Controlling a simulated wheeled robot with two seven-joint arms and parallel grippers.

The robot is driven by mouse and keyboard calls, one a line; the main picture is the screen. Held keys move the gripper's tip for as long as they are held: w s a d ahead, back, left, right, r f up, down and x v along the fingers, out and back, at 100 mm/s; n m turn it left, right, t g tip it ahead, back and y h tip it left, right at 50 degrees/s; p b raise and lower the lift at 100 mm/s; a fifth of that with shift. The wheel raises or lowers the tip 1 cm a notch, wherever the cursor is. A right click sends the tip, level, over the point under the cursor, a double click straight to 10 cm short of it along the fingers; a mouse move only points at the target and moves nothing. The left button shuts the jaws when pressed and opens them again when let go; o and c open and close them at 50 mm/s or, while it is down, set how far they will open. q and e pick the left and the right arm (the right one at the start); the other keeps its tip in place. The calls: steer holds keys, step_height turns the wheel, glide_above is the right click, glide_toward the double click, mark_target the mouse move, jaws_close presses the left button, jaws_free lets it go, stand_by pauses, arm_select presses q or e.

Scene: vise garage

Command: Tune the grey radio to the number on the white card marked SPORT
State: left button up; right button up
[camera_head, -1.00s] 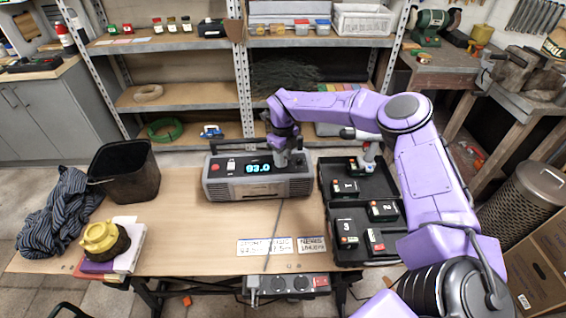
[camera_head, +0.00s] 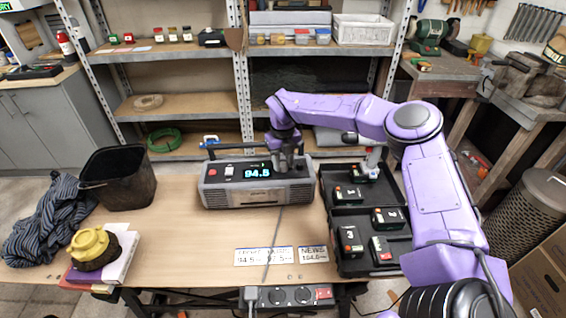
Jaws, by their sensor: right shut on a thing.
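The grey radio (camera_head: 225,195) stands upright at the back of the table. Its lit display (camera_head: 257,171) reads 94.5. My right gripper (camera_head: 290,163) points down onto the right part of the radio's top and is shut on the radio's knob, which the fingers hide. White cards lie flat at the table's front. The left one (camera_head: 249,256) appears to read 94.5 under a blurred word, likely SPORT. Beside it is another card (camera_head: 281,255) with a blurred word and about 97.5. The NEWS card (camera_head: 312,253) reads about 104.0. My left gripper is not in view.
A black tray (camera_head: 336,210) with several numbered boxes is right of the radio, under my right arm. A black bin (camera_head: 120,180), striped cloth (camera_head: 40,220) and yellow-topped object (camera_head: 88,244) are at left. A power strip (camera_head: 290,297) hangs at the front edge. Table left of the cards is clear.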

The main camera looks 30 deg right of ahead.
mark_target(283, 164)
steer(key=o, duration=1)
steer(key=shift+w+f, duration=0.1)
steer(key=shift+o, duration=0.2)
step_height(283, 164, up, 11)
steer(key=b, duration=0.1)
steer(key=shift+f, duration=0.2)
